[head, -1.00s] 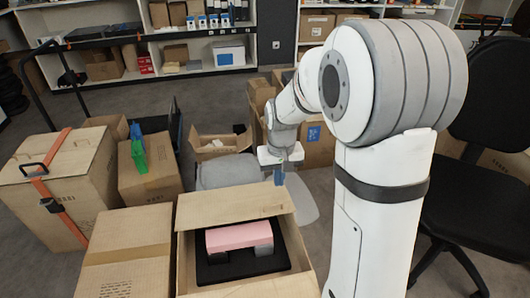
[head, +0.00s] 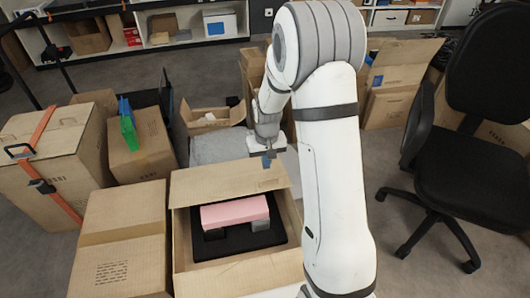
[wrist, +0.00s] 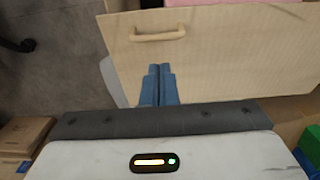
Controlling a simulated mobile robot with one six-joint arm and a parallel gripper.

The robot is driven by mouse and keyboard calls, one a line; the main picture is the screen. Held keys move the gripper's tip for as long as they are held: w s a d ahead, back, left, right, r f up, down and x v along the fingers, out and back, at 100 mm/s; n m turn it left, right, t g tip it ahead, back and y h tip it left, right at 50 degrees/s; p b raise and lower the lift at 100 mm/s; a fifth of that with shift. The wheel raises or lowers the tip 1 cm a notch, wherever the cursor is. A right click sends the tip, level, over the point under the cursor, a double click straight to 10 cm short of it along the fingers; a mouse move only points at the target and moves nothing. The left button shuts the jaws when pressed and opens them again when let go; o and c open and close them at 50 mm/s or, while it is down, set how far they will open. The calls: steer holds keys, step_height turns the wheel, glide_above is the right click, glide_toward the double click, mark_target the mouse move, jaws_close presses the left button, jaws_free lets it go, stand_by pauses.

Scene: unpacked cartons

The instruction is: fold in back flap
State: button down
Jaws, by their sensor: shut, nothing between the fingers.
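The open carton (head: 182,240) stands in the lower middle of the head view. A pink block (head: 235,212) lies in its black insert (head: 212,246). The back flap (head: 215,182) is a broad panel along the carton's far side, not lying down over the block; its exact tilt is hard to judge. My gripper (head: 268,160) is at the flap's far edge, near its right end. In the wrist view the gripper's blue fingers (wrist: 159,80) are together and empty, in front of the flap (wrist: 225,65). Whether they touch it, I cannot tell.
A closed carton (head: 122,225) stands directly left of the open one. Cartons, one with an orange strap (head: 45,140), stand further left. A small open carton (head: 213,118) is behind. A black office chair (head: 470,120) stands at the right, with bare floor before it.

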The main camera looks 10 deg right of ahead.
steer(key=shift+s+f+b, duration=0.3)
steer(key=shift+s+f, duration=0.45)
steer(key=shift+s, duration=0.15)
steer(key=shift+s+f+b, duration=0.25)
steer(key=shift+s+f, duration=0.2)
steer(key=shift+f, duration=0.4)
steer(key=shift+s+f+b, duration=0.2)
steer(key=shift+s+f, duration=0.25)
steer(key=shift+f, duration=0.35)
steer(key=r+p, duration=0.1)
steer(key=w+r+p, duration=0.2)
steer(key=r, duration=0.1)
step_height(320, 180, up, 8)
steer(key=s+p, duration=0.1)
steer(key=p, duration=0.2)
step_height(320, 180, up, 23)
steer(key=t+p, duration=0.1)
steer(key=p, duration=1.1)
glide_above(269, 186)
steer(key=s, duration=0.8)
steer(key=s+r+t+p, duration=0.1)
steer(key=s+r+p, duration=0.9)
steer(key=r, duration=0.6)
steer(key=shift+s, duration=0.6)
